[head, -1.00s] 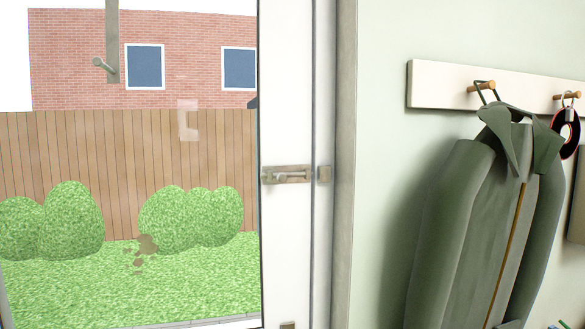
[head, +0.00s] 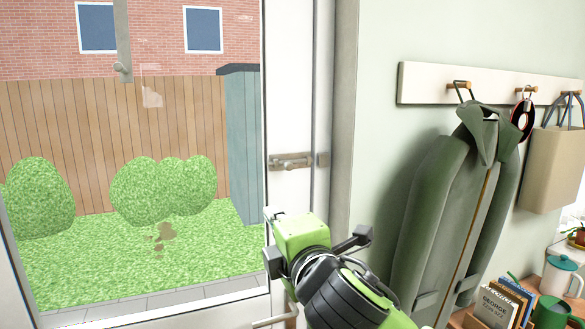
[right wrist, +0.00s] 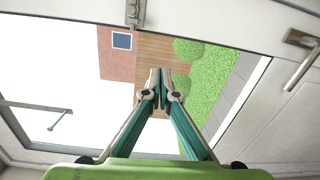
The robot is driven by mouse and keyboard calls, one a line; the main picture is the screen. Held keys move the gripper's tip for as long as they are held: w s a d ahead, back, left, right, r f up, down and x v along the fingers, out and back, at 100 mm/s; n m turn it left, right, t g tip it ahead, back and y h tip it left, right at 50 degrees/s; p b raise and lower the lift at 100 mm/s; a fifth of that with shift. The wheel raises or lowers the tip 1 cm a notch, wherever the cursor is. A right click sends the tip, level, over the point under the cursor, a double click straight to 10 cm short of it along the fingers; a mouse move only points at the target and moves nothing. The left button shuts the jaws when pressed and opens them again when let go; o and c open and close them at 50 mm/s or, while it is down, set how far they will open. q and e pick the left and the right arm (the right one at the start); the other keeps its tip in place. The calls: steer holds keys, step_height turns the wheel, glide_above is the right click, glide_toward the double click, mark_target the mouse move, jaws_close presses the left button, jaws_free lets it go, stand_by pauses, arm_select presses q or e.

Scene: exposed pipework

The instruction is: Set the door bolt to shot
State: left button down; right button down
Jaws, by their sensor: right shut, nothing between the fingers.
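The door bolt (head: 291,162) is a small metal slide bolt on the white door stile in the head view. Its keeper (head: 322,159) sits just to its right on the frame. I see no rod clearly crossing the narrow gap between them. My right gripper (head: 300,240) is below the bolt, its fingers hidden behind its own green body. In the right wrist view my right gripper (right wrist: 160,74) is shut and empty, its fingertips together. The bolt (right wrist: 135,12) shows there at the top edge, partly cut off, apart from the fingertips. My left gripper is not in view.
A door handle (right wrist: 303,55) projects from the door, right in the wrist view. A green coat (head: 450,200) and a bag (head: 551,170) hang from a rail (head: 425,82) on the right. Books (head: 505,300) stand below.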

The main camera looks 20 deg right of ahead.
mark_target(275, 166)
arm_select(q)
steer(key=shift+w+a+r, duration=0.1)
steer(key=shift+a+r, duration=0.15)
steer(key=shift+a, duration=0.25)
arm_select(e)
steer(key=shift+n+t, duration=0.4)
steer(key=shift+t, duration=0.1)
steer(key=r, duration=0.1)
steer(key=s+r, duration=0.2)
steer(key=r, duration=0.1)
steer(key=shift+d, duration=0.35)
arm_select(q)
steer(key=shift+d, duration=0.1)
